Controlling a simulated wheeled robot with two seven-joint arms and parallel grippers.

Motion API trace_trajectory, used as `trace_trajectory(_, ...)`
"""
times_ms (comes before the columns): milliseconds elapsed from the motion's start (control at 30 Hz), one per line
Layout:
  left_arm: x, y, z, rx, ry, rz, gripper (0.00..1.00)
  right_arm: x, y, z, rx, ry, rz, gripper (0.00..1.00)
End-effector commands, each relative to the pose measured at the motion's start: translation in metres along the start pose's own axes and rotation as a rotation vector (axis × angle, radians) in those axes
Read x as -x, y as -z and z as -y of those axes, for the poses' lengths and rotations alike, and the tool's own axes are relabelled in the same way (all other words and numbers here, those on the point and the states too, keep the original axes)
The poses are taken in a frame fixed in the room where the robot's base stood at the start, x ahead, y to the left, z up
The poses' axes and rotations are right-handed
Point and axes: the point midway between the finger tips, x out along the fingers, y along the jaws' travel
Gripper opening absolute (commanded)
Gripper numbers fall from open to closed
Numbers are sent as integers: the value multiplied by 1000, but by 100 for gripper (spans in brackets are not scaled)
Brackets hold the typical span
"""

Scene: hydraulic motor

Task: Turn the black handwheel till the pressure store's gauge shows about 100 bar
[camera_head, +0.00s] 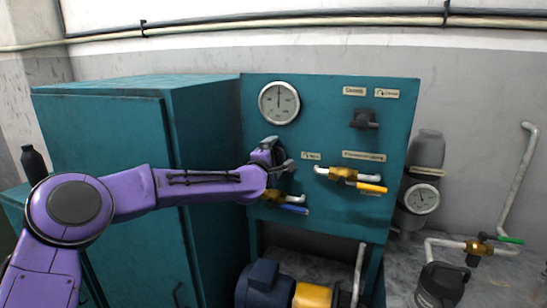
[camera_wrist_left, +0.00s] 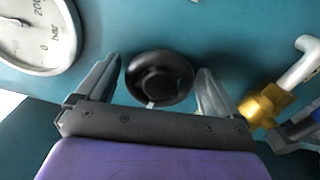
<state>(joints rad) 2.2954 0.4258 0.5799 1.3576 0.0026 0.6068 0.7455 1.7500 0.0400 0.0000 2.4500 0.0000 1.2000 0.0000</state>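The black handwheel (camera_wrist_left: 158,77) sits on the teal panel and shows in the left wrist view between the two fingers of my left gripper (camera_head: 278,155). The fingers are open, one on each side of the wheel, with narrow gaps visible. In the head view the gripper largely hides the wheel. The pressure store is a grey cylinder (camera_head: 428,150) right of the panel. Its round white gauge (camera_head: 422,198) is too small to read. My right gripper is not in view.
A large gauge (camera_head: 279,102) is above my left gripper, its needle near upright. A blue-handled valve (camera_head: 293,209) is just below the gripper. A yellow-handled valve (camera_head: 371,187) and a black knob (camera_head: 363,119) are to the right. A teal cabinet (camera_head: 110,130) stands left.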

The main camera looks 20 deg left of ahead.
Motion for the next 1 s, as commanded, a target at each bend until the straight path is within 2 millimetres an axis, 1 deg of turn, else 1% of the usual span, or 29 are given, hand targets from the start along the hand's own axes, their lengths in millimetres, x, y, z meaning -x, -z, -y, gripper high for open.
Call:
trace_trajectory(133, 3, 0, 0, 1, -2, 0, 94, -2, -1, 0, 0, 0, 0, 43)
trace_trajectory(233, 15, 1, 1, 3, -2, 1, 94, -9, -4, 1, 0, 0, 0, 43)
trace_trajectory(267, 21, 1, 2, 3, -2, 1, 94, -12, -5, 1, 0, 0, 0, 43)
trace_trajectory(500, 77, 1, 2, 2, -3, 1, 94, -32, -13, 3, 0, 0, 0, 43)
trace_trajectory(600, 94, 0, 1, 1, -2, 1, 94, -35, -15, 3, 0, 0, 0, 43)
trace_trajectory(733, 105, 0, 1, 1, -1, 0, 94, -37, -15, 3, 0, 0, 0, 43)
trace_trajectory(1000, 106, 0, 0, 0, 0, -1, 94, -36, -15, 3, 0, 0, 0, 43)
